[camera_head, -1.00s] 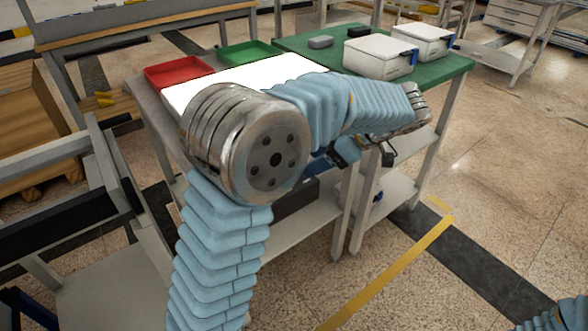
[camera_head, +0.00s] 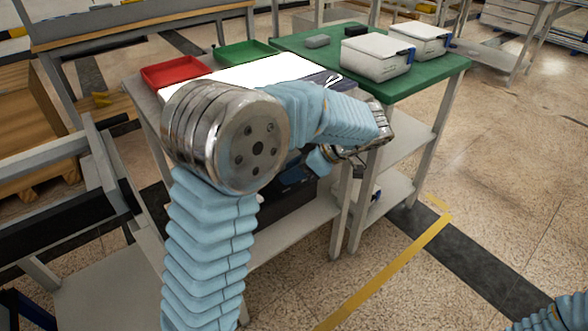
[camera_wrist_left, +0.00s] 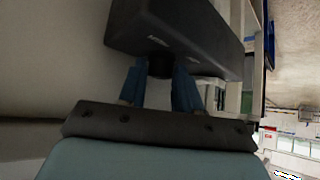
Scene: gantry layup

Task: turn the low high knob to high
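The knob (camera_wrist_left: 160,66) is a short dark stub on the face of a black box (camera_wrist_left: 185,32) in the left wrist view, with small light lettering beside it. The lettering is too small to read, so I cannot tell the knob's setting. My left gripper (camera_wrist_left: 160,82) has its two blue fingers apart, one on each side of the knob. Contact with the knob is not clear. In the head view the left gripper (camera_head: 318,160) is partly hidden by my arm, beside the dark box (camera_head: 285,200) under the table. My right gripper is out of view.
A red tray (camera_head: 175,73) and a green tray (camera_head: 245,53) stand at the back of the table with a white top (camera_head: 270,72). Two white boxes (camera_head: 375,57) sit on the green table (camera_head: 440,72) to the right. Table legs stand close to my left forearm.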

